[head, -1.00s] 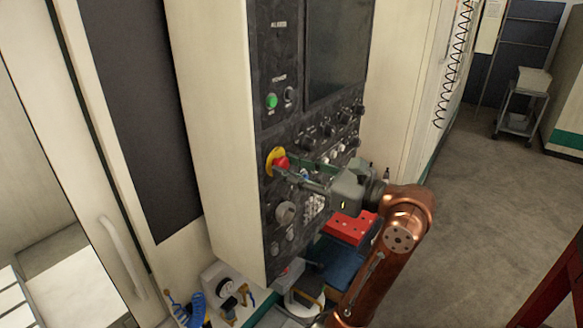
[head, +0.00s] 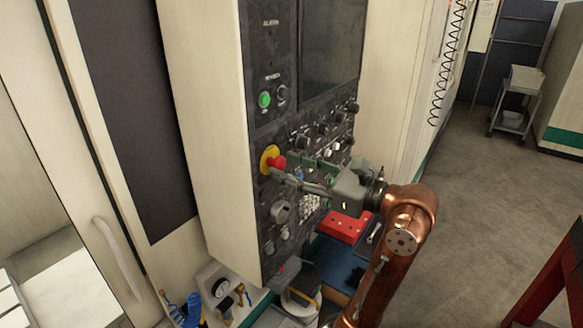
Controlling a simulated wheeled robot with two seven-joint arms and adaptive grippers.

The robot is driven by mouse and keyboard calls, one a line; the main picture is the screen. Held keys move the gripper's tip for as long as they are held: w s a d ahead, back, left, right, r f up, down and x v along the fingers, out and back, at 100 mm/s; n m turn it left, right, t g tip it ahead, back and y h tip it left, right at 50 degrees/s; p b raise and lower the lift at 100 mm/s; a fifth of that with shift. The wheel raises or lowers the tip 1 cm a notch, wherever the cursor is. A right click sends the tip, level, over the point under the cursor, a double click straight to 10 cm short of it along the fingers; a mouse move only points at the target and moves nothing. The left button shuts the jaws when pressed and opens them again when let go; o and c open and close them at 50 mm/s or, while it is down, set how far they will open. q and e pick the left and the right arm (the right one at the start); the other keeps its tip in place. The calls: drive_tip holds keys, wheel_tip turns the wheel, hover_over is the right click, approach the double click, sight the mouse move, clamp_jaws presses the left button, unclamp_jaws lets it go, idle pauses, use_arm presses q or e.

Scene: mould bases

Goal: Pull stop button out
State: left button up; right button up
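The red stop button (head: 278,164) sits on a yellow round base (head: 266,159) on the black control panel (head: 263,131) of the machine, below the green lit button.
Knobs (head: 281,211) and small keys surround the stop button on the panel. A dark screen (head: 331,42) is above. A grey cart (head: 516,99) stands far back.

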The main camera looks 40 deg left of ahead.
use_arm(q)
drive_tip(key=shift+o, duration=0.6)
drive_tip(key=shift+a, duration=0.2)
drive_tip(key=d, duration=1.2)
drive_tip(key=shift+w, duration=0.25)
